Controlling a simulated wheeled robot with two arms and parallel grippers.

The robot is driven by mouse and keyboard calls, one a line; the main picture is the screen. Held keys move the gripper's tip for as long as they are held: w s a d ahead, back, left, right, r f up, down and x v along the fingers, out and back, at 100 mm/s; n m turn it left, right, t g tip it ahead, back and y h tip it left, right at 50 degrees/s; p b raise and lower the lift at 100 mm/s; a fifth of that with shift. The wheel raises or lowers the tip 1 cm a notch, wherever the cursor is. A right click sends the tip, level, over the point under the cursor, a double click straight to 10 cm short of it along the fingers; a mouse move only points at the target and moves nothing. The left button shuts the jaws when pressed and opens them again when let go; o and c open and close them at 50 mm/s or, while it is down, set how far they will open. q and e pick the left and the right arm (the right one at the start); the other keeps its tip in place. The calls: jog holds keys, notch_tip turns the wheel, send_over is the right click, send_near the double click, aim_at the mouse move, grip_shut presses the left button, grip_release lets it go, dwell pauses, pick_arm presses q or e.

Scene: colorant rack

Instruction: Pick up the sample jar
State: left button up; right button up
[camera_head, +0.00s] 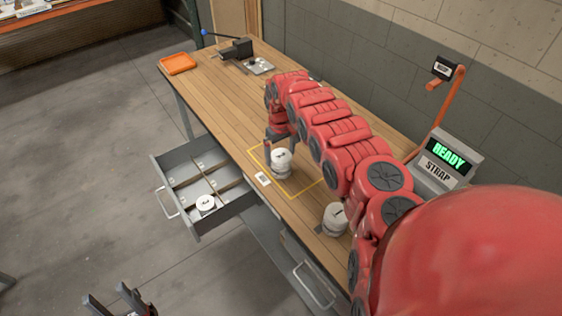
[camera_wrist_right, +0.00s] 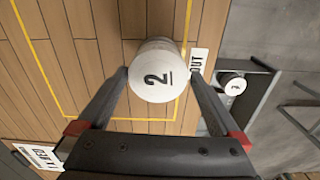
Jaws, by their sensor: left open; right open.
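A white jar (camera_head: 281,164) stands upright on the workbench inside a yellow taped outline. In the right wrist view this jar (camera_wrist_right: 157,70) has a "2" on its lid. My right gripper (camera_wrist_right: 160,78) is open, with a finger on either side of the jar's near part in that view; I cannot tell whether they touch it. In the head view my right arm partly hides the gripper. A second white jar (camera_head: 335,219) stands nearer on the bench. A third (camera_head: 205,203) is in the open drawer. My left gripper (camera_head: 120,302) is open and empty low over the floor.
The open drawer (camera_head: 213,219) with dividers juts out from the bench (camera_head: 222,108). An "OUT" label (camera_wrist_right: 197,62) lies beside the taped outline. An orange tray (camera_head: 178,64) and a black device (camera_head: 236,49) are at the far end. A display (camera_head: 446,160) reads "READY STRAP".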

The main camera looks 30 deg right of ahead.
jog(key=shift+s+f, duration=0.1)
jog(key=shift+f, duration=2.15)
jog(key=shift+d+f, duration=0.15)
jog(key=shift+f, duration=0.4)
jog(key=c, duration=1.3)
jog(key=shift+r, duration=0.15)
